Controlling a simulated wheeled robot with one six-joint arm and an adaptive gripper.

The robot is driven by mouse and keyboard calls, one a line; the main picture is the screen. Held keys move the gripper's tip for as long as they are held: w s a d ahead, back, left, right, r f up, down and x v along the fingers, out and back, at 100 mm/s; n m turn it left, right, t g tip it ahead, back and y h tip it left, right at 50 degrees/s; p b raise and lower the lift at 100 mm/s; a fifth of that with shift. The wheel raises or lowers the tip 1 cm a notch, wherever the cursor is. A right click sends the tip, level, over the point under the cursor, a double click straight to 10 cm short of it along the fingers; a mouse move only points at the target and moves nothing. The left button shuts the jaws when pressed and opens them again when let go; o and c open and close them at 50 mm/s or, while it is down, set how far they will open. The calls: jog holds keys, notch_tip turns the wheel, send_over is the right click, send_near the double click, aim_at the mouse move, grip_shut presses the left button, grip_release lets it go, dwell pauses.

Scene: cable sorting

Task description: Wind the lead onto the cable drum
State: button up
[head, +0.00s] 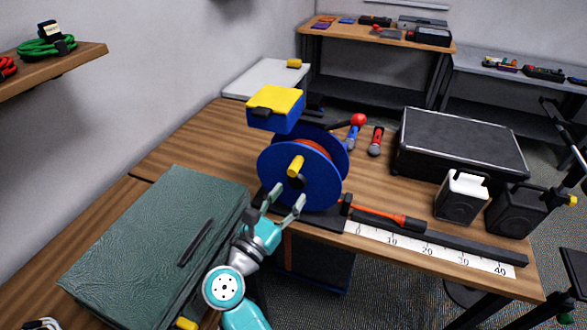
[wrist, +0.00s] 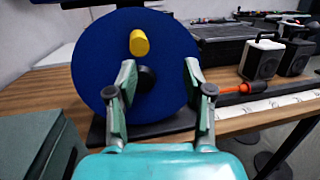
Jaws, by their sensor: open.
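The blue cable drum (head: 272,178) stands upright on a black base on the wooden table, with its flat face toward my gripper. A yellow crank knob (head: 296,164) sticks out of that face above a dark hub. Some orange-red lead (head: 318,148) shows between the flanges. An orange-red length (head: 375,213) runs from a dark block beside the drum to a thicker orange end (head: 412,223) on the table. My gripper (head: 287,198) is open and empty before the drum's lower face. In the wrist view its fingers (wrist: 160,75) straddle the hub, below the knob (wrist: 139,42).
A green case (head: 150,235) lies left of my arm. A blue box with a yellow lid (head: 276,100) is behind the drum. A white scale strip (head: 430,250) runs along the front edge. A black case (head: 460,140) and two small speakers (head: 460,197) stand at right.

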aim_at(290, 177)
jog(key=w+n+y, duration=0.1)
jog(key=w, duration=0.1)
jog(key=w+d+r+n+y, duration=0.1)
jog(key=w, duration=0.2)
jog(key=w+n+y, duration=0.1)
jog(key=w, duration=0.2)
jog(key=shift+d+r+n+y, duration=0.2)
jog(key=shift+r+n+y, duration=0.2)
dwell(0.3)
grip_shut()
